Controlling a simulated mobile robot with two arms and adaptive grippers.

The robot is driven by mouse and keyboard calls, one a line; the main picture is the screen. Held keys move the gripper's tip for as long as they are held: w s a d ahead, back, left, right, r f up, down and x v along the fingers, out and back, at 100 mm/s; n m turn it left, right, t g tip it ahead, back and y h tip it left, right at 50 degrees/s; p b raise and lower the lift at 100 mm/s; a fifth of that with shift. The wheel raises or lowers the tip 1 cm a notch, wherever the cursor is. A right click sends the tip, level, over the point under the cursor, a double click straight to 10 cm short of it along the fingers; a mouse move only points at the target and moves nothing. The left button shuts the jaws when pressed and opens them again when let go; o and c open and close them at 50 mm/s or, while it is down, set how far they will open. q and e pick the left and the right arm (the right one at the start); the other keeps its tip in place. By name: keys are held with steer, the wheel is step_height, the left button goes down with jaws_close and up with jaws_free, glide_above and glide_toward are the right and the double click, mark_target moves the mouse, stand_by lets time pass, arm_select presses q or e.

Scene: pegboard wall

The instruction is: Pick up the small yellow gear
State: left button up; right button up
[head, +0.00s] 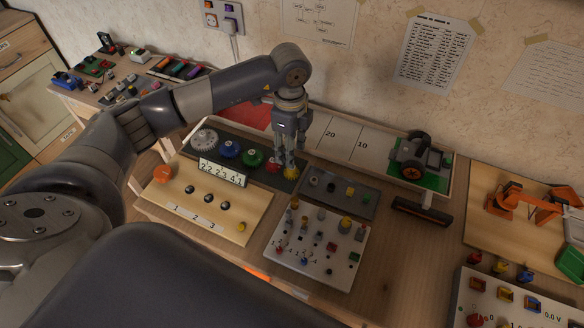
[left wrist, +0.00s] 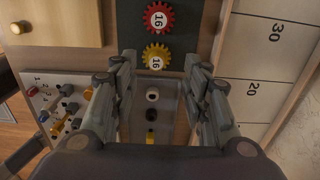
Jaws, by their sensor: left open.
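The small yellow gear (head: 291,173) lies at the right end of a dark mat. In the left wrist view the yellow gear (left wrist: 156,57), marked 16, shows whole between the tips of my open fingers. My left gripper (head: 286,160) points down, its fingertips at or just above the gear in the head view; I cannot tell the exact gap. The left gripper (left wrist: 160,60) is open with nothing held. A red gear (left wrist: 157,17), also marked 16, lies close beside the yellow one. My right gripper is not in view.
Green (head: 253,158), blue (head: 230,149) and grey (head: 204,139) gears lie along the mat. A grey tray (head: 318,198) with small parts sits right beside the yellow gear. A white peg panel (head: 300,271) and a wooden peg board (head: 165,221) stand in front.

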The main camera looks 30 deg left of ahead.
mark_target(292, 171)
arm_select(q)
steer(key=shift+f, duration=0.35)
steer(key=f, duration=0.1)
steer(key=f+p, duration=0.1)
steer(key=f, duration=0.2)
steer(key=shift+s+d+f, duration=0.15)
steer(key=shift+s+d, duration=0.15)
steer(key=shift+f, duration=0.4)
steer(key=shift+w, duration=0.1)
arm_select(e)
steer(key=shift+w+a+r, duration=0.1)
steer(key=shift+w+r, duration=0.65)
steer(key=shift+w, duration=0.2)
arm_select(q)
steer(key=shift+c, duration=0.6)
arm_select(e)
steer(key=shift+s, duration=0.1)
arm_select(q)
steer(key=c, duration=0.7)
steer(key=shift+c, duration=0.3)
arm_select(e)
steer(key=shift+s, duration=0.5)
